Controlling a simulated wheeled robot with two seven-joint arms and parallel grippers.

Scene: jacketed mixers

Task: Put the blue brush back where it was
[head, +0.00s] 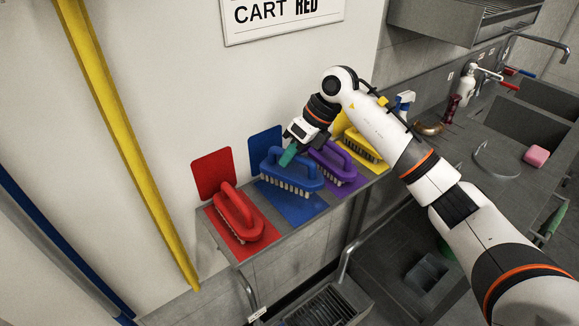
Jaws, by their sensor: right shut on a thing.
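The blue brush (298,184) is at the blue patch (293,208) of the wall shelf, its bristles facing down. It seems slightly above the patch; whether the bristles touch it I cannot tell. My right gripper (288,156) is shut on the brush's handle from above. A blue square (265,144) is on the wall behind it. My left gripper is not in view.
A red brush (239,216) stands to the left on the shelf. A purple brush (334,164) and a yellow brush (365,149) stand to the right, close to the blue one. Sinks (538,102) and a pink sponge (536,155) are at the right.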

